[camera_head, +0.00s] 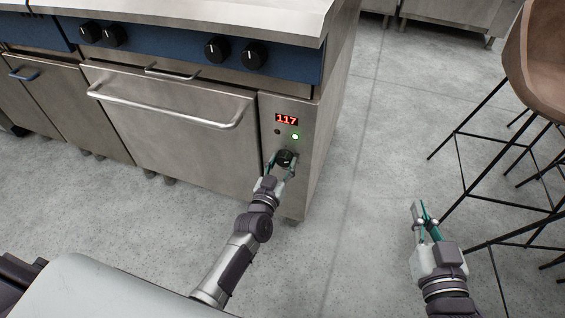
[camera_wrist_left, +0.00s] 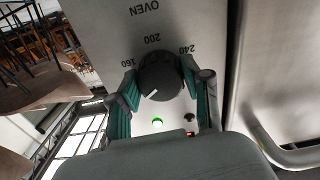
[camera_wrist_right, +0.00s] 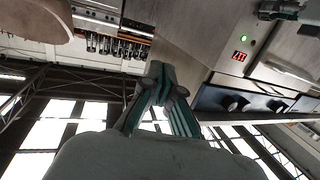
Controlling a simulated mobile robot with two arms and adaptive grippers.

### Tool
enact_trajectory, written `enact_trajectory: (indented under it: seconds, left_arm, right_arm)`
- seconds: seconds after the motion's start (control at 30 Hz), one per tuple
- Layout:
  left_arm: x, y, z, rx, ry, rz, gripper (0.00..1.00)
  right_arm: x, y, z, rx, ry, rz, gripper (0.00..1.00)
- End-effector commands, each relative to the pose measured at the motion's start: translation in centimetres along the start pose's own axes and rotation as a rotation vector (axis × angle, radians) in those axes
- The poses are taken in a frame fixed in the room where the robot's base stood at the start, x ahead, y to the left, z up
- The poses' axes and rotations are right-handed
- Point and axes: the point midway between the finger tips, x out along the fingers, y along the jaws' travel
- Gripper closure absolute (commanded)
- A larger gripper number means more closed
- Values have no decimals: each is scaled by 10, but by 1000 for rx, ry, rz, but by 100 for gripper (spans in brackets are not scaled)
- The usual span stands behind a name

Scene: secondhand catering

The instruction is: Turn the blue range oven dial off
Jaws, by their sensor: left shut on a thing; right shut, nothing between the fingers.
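The black oven dial (camera_head: 285,158) is on the steel panel at the right end of the blue-trimmed range (camera_head: 180,115). My left gripper (camera_head: 282,166) is shut on the dial, one finger on each side. In the left wrist view the dial (camera_wrist_left: 160,78) has a white pointer line, with marks 160, 200, 240 and the word OVEN around it. Above the dial in the head view, a red display (camera_head: 287,119) reads 117 and a green lamp (camera_head: 295,137) is lit. My right gripper (camera_head: 428,218) is shut and empty, over the floor away from the range.
Several black hob knobs (camera_head: 217,50) line the blue strip above the oven door. The oven door handle (camera_head: 170,112) sticks out left of the dial. A brown stool (camera_head: 540,60) with thin black legs stands close to my right gripper. The floor (camera_head: 350,215) between is clear.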

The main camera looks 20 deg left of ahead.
Motion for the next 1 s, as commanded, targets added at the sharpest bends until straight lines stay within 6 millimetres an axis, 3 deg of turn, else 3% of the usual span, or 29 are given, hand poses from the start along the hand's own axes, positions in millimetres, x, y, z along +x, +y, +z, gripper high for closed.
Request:
enact_trajectory:
  seconds: [0.5,1.0]
  left_arm:
    - [0,1,-1,-419,-1,1,87]
    - [0,2,-1,-838,0,1,87]
  right_arm:
    - [-16,8,48,-2,-286,18,100]
    - [-21,9,59,-2,-347,21,100]
